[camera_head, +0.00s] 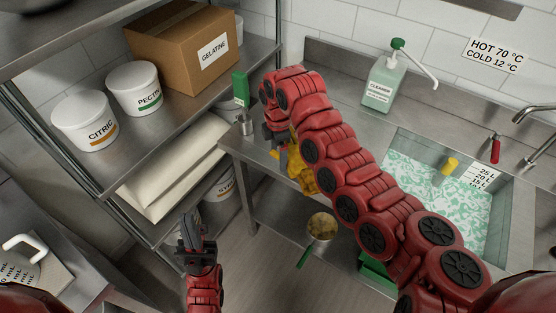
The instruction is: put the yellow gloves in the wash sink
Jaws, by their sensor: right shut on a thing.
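The yellow gloves (300,170) hang at the left end of the metal sink counter, partly hidden behind my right arm. My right gripper (279,145) is shut on them, its fingers partly covered by the arm. The wash sink (505,215) is at the right, filled with foamy teal water, and my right forearm crosses in front of its left side. My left gripper (192,222) is low at the centre left, apart from the gloves, with nothing visible in it. Its finger gap is not clear from this angle.
A metal cup (246,127) with a green-handled tool (240,88) stands by the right gripper. A cleanser bottle (383,85) stands behind the sink. A small yellow thing (450,165) is at the sink. A green-handled pot (322,228) is below the counter. Shelves with tubs fill the left.

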